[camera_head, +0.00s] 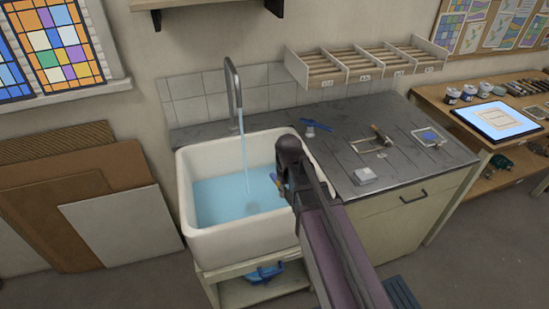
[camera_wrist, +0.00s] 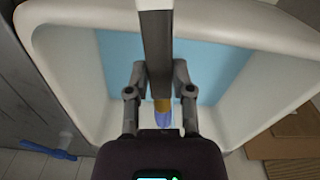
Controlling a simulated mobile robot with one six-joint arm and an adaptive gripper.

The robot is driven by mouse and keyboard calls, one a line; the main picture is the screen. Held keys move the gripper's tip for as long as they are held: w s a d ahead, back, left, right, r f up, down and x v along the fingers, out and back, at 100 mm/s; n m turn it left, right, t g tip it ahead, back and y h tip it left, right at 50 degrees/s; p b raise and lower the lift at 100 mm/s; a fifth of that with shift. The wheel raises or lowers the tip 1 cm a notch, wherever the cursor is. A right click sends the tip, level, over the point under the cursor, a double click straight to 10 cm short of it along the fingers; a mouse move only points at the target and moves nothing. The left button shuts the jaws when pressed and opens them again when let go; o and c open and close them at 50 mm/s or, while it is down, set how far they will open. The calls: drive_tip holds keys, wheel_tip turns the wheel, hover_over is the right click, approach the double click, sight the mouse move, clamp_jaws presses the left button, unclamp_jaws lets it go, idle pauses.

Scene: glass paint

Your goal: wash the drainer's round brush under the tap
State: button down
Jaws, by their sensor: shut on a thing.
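In the head view my gripper (camera_head: 281,184) is over the right side of the white sink, partly hidden behind my arm. It is shut on a small brush-like thing (camera_head: 274,177) with blue and yellow parts. In the wrist view this thing (camera_wrist: 162,118) shows between the fingers, its yellow part and blue part visible; its bristles cannot be made out. The tap (camera_head: 232,85) at the back is running, and its stream (camera_head: 244,155) falls into the sink (camera_head: 200,237). The held thing appears right of the stream, apart from it. Blue water (camera_head: 215,200) stands in the sink.
A dark counter (camera_head: 345,145) adjoins the sink on the right. A blue tool (camera_head: 318,125), a hammer-like tool (camera_head: 381,134) and a pale block (camera_head: 364,175) lie on it. A slotted rack (camera_head: 365,65) hangs above. Boards (camera_head: 125,230) lean at the left.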

drive_tip(key=shift+m, duration=0.5)
drive_tip(key=w+a+r+p, duration=0.1)
drive_tip(key=r+p, duration=0.1)
drive_tip(key=w+a+r+p, duration=0.1)
drive_tip(key=w+r+p, duration=0.1)
drive_tip(key=r+p, duration=0.1)
drive_tip(key=w+r+p, duration=0.1)
drive_tip(key=r+p, duration=0.2)
drive_tip(key=shift+w+a+r, duration=0.15)
drive_tip(key=shift+a+r, duration=0.1)
drive_tip(key=shift+a, duration=0.15)
drive_tip(key=shift+w+a+r+p, duration=0.35)
drive_tip(key=shift+r+p, duration=0.25)
drive_tip(key=shift+p, duration=0.25)
drive_tip(key=shift+w+a+f, duration=0.1)
drive_tip(key=shift+w, duration=0.1)
drive_tip(key=w+a+f+b, duration=0.2)
drive_tip(key=w+a, duration=0.6)
drive_tip(key=w, duration=0.2)
drive_tip(key=shift+w+a+f+b, duration=0.2)
drive_tip(key=shift+w+f+b, duration=0.1)
drive_tip(key=shift+f+b, duration=0.1)
drive_tip(key=shift+w+d, duration=0.35)
drive_tip(key=shift+d, duration=0.1)
idle(0.4)
drive_tip(key=shift+s+a, duration=0.35)
drive_tip(key=shift+a, duration=0.1)
idle(0.8)
idle(0.5)
